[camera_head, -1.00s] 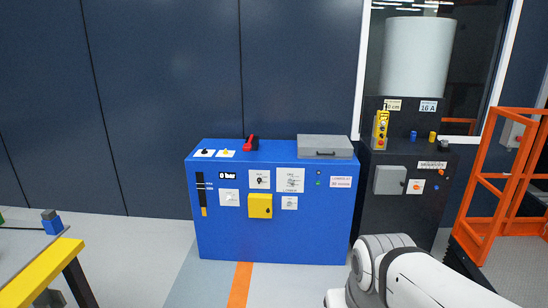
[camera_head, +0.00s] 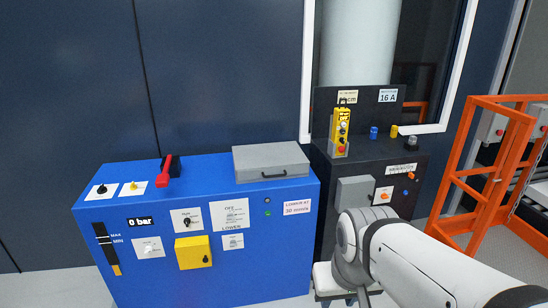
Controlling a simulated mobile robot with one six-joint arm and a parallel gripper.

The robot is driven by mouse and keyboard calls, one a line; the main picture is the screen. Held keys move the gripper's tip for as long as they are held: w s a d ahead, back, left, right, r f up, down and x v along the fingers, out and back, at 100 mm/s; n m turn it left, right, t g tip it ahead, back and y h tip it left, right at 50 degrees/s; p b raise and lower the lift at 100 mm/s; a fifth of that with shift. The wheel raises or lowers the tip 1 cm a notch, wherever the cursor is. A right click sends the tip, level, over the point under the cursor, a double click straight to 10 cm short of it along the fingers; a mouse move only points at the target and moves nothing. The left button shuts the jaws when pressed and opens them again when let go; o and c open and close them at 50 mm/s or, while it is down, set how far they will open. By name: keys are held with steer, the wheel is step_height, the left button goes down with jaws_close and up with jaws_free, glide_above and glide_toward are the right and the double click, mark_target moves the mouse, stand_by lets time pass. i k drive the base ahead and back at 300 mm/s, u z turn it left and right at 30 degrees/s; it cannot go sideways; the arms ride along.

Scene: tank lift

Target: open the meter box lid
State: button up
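A flat grey box (camera_head: 270,158) with a dark handle on its front edge sits on the right part of the blue cabinet's top. Its lid looks shut. A smaller grey box (camera_head: 354,196) is fixed to the front of the black cabinet and also looks closed. No readable label tells which of the two is the meter box. My white arm shows at the lower right, in front of the black cabinet. My gripper is not in view.
The blue cabinet (camera_head: 120,250) carries switches, a yellow box (camera_head: 193,252) and a red lever (camera_head: 164,171). A yellow pendant (camera_head: 341,132) hangs at the black cabinet (camera_head: 325,185). An orange railing (camera_head: 487,165) stands at the right. Clear air lies before the blue cabinet.

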mark_target(272, 160)
steer(key=z, duration=0.15)
steer(key=i, duration=1.15)
steer(key=z, duration=0.2)
